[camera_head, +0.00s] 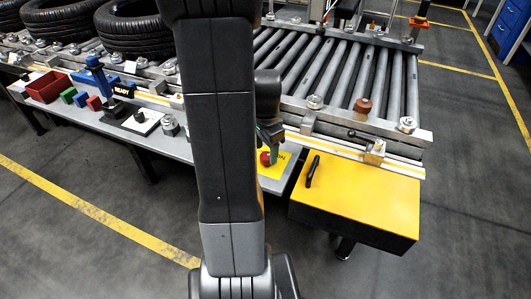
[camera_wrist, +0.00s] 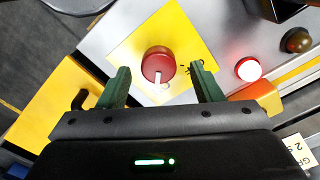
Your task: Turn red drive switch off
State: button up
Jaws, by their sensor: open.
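The red drive switch (camera_wrist: 156,63) is a round red knob with a white pointer mark, set on a yellow plate (camera_wrist: 125,47) in the wrist view. The pointer points toward the bottom of the picture, toward my gripper. My gripper (camera_wrist: 160,70) is open, with one green finger on each side of the knob and a gap on both sides. I cannot tell how deep the fingertips reach. In the head view the red switch (camera_head: 265,158) shows just below my gripper (camera_head: 268,142), partly hidden by my arm.
A lit red lamp (camera_wrist: 249,70) and a dark lamp (camera_wrist: 296,41) sit to the right of the switch. A yellow box (camera_head: 365,205) with a black handle is beside the bench. The roller conveyor (camera_head: 335,70) and tyres (camera_head: 60,22) are behind. A red bin (camera_head: 47,87) is at left.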

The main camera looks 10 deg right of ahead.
jog(key=shift+f, duration=1)
jog(key=c, duration=1)
